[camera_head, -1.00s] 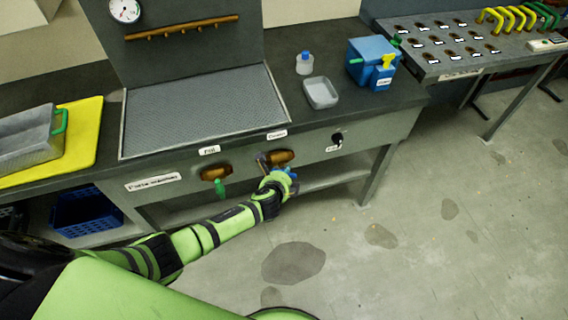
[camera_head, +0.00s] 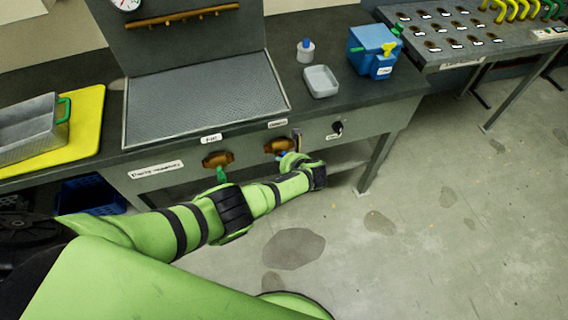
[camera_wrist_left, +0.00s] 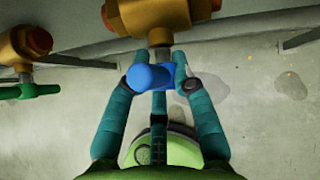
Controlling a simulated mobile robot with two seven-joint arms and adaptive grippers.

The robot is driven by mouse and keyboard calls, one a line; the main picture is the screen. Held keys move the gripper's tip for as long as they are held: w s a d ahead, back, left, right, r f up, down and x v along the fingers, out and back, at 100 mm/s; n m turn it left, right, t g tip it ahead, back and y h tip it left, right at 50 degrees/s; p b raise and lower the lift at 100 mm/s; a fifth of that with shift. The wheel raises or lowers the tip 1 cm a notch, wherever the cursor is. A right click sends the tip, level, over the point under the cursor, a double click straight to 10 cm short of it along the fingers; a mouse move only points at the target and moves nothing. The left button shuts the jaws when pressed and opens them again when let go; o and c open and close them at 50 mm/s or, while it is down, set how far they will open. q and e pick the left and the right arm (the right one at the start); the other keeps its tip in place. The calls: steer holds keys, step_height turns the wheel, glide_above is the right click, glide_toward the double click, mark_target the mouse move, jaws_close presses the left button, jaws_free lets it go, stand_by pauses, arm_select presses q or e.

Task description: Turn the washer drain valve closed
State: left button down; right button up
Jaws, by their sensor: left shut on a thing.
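The drain valve (camera_head: 278,146) is a brass body on the washer's front panel, under the right-hand label. In the left wrist view its brass body (camera_wrist_left: 155,20) is at the top, with a blue handle (camera_wrist_left: 152,76) just below it. The handle lies crosswise, its round end toward the left. My left gripper (camera_wrist_left: 156,72) is shut on this handle, with teal fingers on both sides of it. In the head view the left gripper (camera_head: 287,159) is just below the valve, and the handle is mostly hidden. My right gripper is not in view.
Left of it is the fill valve (camera_head: 218,159) with a green handle (camera_wrist_left: 38,90). A dark knob (camera_head: 337,127) sits on the panel to the right. A table leg (camera_head: 376,165) stands beyond my wrist. The floor in front is clear apart from dark stains.

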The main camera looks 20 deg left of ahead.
arm_select(q)
steer(key=shift+w+a+r+y, duration=0.1)
steer(key=shift+y, duration=0.2)
stand_by(0.4)
steer(key=c, duration=1.1)
jaws_free()
steer(key=shift+o, duration=0.4)
steer(key=v, duration=1.2)
